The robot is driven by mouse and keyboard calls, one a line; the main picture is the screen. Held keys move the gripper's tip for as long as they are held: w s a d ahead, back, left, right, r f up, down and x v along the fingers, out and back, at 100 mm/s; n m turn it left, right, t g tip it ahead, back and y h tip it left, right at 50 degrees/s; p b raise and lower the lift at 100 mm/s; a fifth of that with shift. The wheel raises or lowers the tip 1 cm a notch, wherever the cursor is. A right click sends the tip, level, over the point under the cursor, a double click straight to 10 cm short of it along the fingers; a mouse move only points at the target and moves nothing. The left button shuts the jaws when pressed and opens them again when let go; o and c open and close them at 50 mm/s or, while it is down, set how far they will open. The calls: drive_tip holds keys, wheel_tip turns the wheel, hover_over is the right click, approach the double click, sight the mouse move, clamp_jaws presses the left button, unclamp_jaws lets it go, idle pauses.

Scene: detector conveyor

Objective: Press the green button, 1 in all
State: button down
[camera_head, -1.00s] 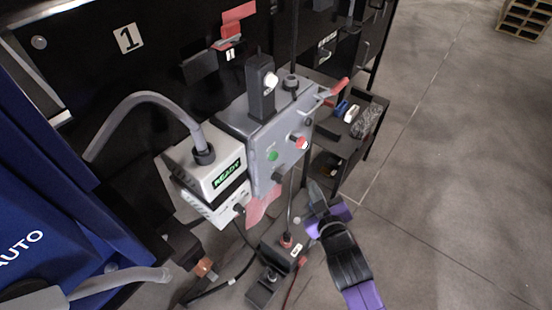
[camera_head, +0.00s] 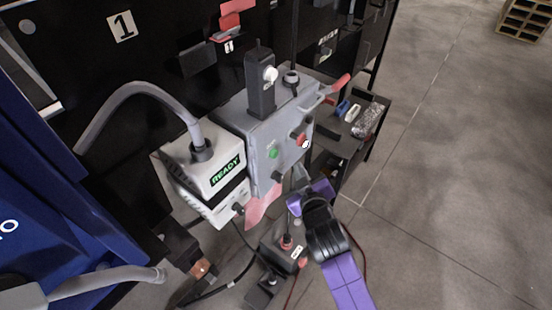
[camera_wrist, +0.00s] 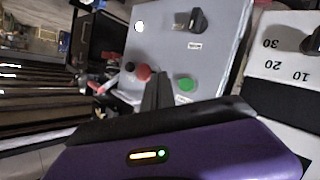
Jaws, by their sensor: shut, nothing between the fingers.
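The green button (camera_head: 272,153) is on the front face of the grey control box (camera_head: 262,178), left of a red knob (camera_head: 299,138). In the wrist view the green button (camera_wrist: 186,84) shows just right of the fingertips, on the grey panel. My gripper (camera_head: 299,172) is shut and empty, below and to the right of the button in the head view. In the wrist view my gripper (camera_wrist: 158,76) points at the panel between the red knob (camera_wrist: 143,72) and the green button. I cannot tell its exact gap to the panel; no contact with the button shows.
A white box with a READY display (camera_head: 225,170) stands left of the control box. A black switch block (camera_head: 260,85) is on top. A red lever (camera_head: 336,83) juts out at the right. Cables and a small black box (camera_head: 283,250) are below. Open floor lies right.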

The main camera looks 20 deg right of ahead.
sight(275, 154)
drive_tip(key=shift+w+a+b, duration=0.5)
drive_tip(key=shift+w+a, duration=0.2)
drive_tip(key=shift+w, duration=0.25)
drive_tip(key=shift+w+a+b, duration=0.5)
drive_tip(key=shift+w+a, duration=0.2)
drive_tip(key=shift+w, duration=0.2)
idle(0.7)
drive_tip(key=shift+w+a, duration=0.25)
drive_tip(key=shift+w, duration=0.05)
